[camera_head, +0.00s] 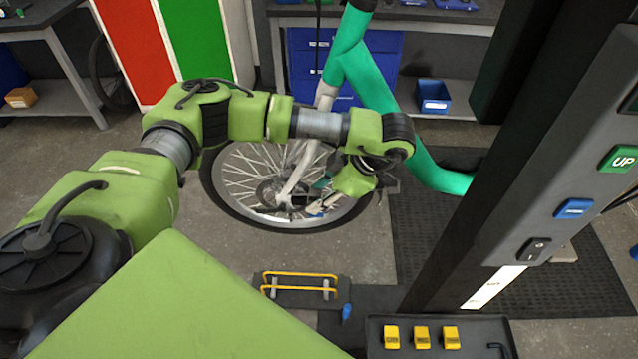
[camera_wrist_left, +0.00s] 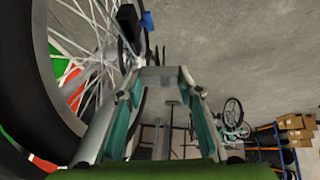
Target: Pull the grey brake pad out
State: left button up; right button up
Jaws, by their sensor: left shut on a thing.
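My left gripper (camera_head: 313,203) reaches in from the left arm to the hub area of the bike wheel (camera_head: 238,203). In the left wrist view its two fingers (camera_wrist_left: 160,80) close in on a small grey piece (camera_wrist_left: 158,72), which I take to be the grey brake pad; the fingertips cover part of it. A black block (camera_wrist_left: 130,22) with a blue part (camera_wrist_left: 147,20) beside it shows just beyond the fingertips, near the spokes. In the head view the pad is too small and hidden to make out. My right gripper is not in view.
The teal frame (camera_head: 365,75) rises above the wheel. A dark post with buttons (camera_head: 520,150) stands at the right. In front are a yellow-railed holder (camera_head: 300,280) and a dark tray (camera_head: 375,335) with several yellow blocks (camera_head: 421,337). Open floor lies around the wheel.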

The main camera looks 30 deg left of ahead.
pick_arm(q)
jog(key=shift+s+d+p, duration=0.2)
jog(key=shift+s+d, duration=0.25)
jog(key=shift+s, duration=0.3)
jog(key=shift+s+d+p, duration=0.25)
jog(key=shift+s+d, duration=0.2)
jog(key=shift+s, duration=0.3)
jog(key=shift+s+d+p, duration=0.2)
jog(key=shift+s+d, duration=0.25)
jog(key=shift+s, duration=0.3)
